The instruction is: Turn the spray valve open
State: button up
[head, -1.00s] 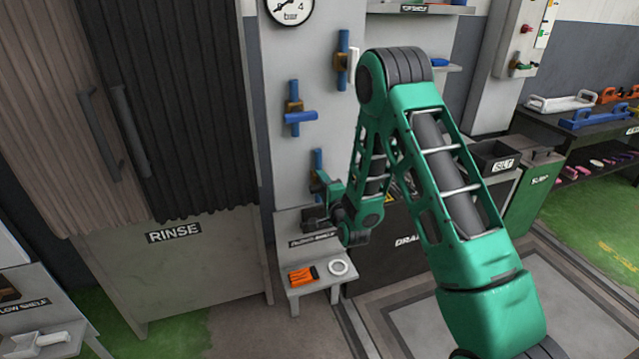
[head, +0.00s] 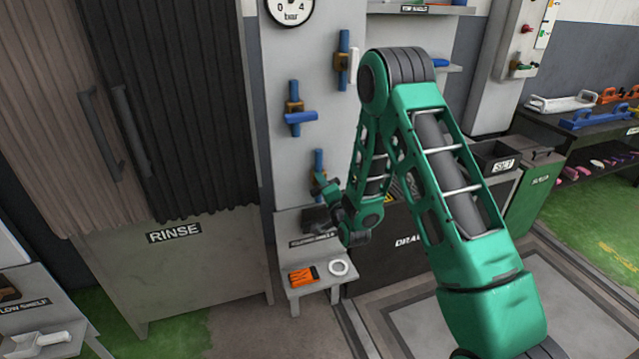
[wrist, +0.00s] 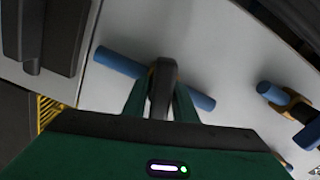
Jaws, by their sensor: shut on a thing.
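The lowest valve shows its blue pipe (head: 318,160) on the grey wall panel, beside my gripper (head: 322,190). In the wrist view the blue pipe (wrist: 120,63) runs slantwise behind my gripper (wrist: 163,100). The two green fingers are shut on the valve's dark handle (wrist: 163,76), which stands out toward the camera at an angle across the pipe. A brown valve body is mostly hidden behind the handle. I see no readable label naming this valve.
Another valve (head: 294,108) with a blue crosswise handle sits above, and a third (head: 343,62) higher up. A pressure gauge (head: 290,8) is cut off at the top. A small bench (head: 310,288) with orange gloves and a white ring stands below. The RINSE cabinet (head: 200,265) is left.

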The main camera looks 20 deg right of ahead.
jog(key=n, duration=0.7)
jog(key=shift+s+f, duration=0.1)
jog(key=shift+f, duration=0.1)
jog(key=n, duration=0.3)
jog(key=shift+n, duration=0.4)
jog(key=shift+d+n, duration=0.15)
jog(key=shift+n, duration=1.45)
jog(key=o, duration=0.8)
jog(key=shift+o, duration=0.2)
jog(key=shift+r, duration=0.1)
jog(key=s, duration=1)
jog(key=shift+s+d, duration=0.3)
jog(key=shift+d, duration=0.1)
